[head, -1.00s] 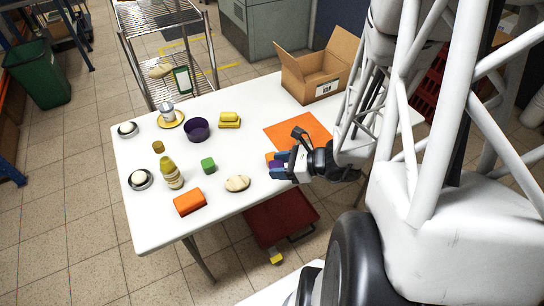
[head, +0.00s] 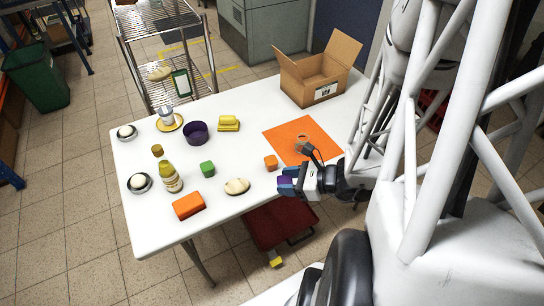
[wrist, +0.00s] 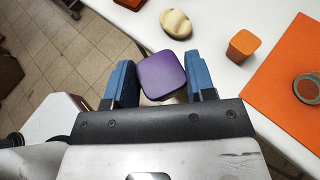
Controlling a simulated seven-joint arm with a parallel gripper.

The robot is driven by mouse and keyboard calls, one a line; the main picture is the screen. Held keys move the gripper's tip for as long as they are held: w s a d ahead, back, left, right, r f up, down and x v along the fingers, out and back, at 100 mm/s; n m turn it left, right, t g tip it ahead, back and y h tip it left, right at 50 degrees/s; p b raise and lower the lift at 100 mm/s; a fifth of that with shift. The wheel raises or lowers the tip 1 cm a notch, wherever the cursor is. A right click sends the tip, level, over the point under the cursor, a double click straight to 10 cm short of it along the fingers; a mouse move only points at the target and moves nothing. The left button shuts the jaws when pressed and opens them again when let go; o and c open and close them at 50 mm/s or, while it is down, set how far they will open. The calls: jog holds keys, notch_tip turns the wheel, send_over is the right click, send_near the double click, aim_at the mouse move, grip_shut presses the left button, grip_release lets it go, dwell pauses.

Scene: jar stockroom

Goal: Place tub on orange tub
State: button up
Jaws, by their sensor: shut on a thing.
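The purple tub (wrist: 161,75) is held between the blue fingers of my gripper (wrist: 161,82) in the wrist view. In the head view my gripper (head: 286,183) is over the table's front edge, and only a little of the purple tub shows. The orange tub (head: 271,162) stands on the white table, just behind and left of my gripper. It also shows in the wrist view (wrist: 243,44), to the right of the held tub and apart from it. Its top looks flat and bare.
An orange mat (head: 285,130) with a small round item (wrist: 308,88) on it lies right of the orange tub. An open cardboard box (head: 320,78) stands at the back.

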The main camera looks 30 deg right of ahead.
jog(key=w+d, duration=0.1)
jog(key=w, duration=0.4)
jog(key=w+d+f, duration=0.1)
jog(key=w, duration=0.4)
jog(key=w+d, duration=0.2)
jog(key=w, duration=0.3)
jog(key=shift+w+d+f, duration=0.1)
jog(key=shift+f, duration=0.15)
jog(key=shift+f, duration=1.75)
jog(key=shift+f, duration=0.1)
jog(key=o, duration=1)
jog(key=shift+v, duration=6)
